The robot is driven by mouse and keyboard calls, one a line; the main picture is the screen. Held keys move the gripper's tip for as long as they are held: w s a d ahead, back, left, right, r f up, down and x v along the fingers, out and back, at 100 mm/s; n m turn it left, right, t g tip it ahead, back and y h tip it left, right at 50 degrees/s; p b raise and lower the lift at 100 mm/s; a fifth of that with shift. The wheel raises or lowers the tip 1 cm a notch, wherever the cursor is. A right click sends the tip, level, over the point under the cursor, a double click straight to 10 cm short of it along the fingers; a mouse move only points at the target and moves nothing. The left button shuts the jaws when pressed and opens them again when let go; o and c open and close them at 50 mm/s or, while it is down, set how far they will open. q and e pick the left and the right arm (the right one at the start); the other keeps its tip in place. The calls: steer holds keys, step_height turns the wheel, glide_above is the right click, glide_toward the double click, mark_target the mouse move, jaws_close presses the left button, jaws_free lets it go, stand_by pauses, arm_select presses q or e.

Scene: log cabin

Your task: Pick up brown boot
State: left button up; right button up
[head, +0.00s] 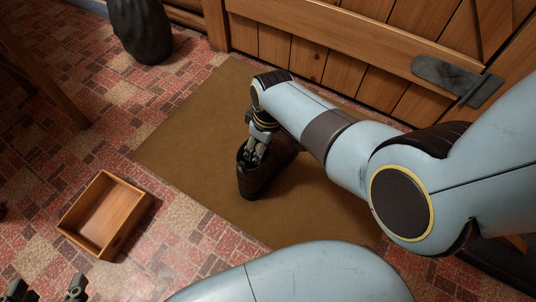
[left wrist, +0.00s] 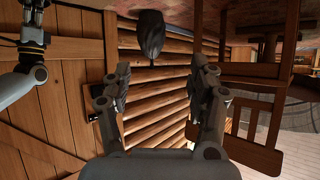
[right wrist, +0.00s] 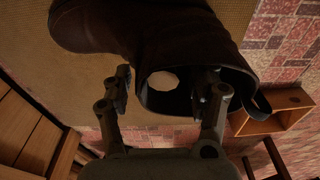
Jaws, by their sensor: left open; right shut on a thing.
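The brown boot (head: 256,184) is at the olive mat (head: 190,130), near the mat's middle in the head view. I cannot tell whether it touches the mat. My right gripper (head: 256,150) is at the boot's top opening and is shut on it. In the right wrist view the dark boot (right wrist: 150,35) fills the upper part, and its opening lies between the fingers of the right gripper (right wrist: 163,88). My left gripper (head: 46,290) is open and empty at the lower left corner of the head view; its spread fingers show in the left wrist view (left wrist: 165,92).
An open wooden box (head: 128,232) stands on the patterned tile floor left of the mat. A dark rounded vessel (head: 140,28) stands at the back left. A plank door (head: 330,50) with a dark metal hinge (head: 455,78) borders the mat. Wooden furniture (left wrist: 265,110) shows in the left wrist view.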

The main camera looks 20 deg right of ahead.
steer(key=shift+w+d, duration=0.15)
jaws_close()
steer(key=shift+r, duration=0.1)
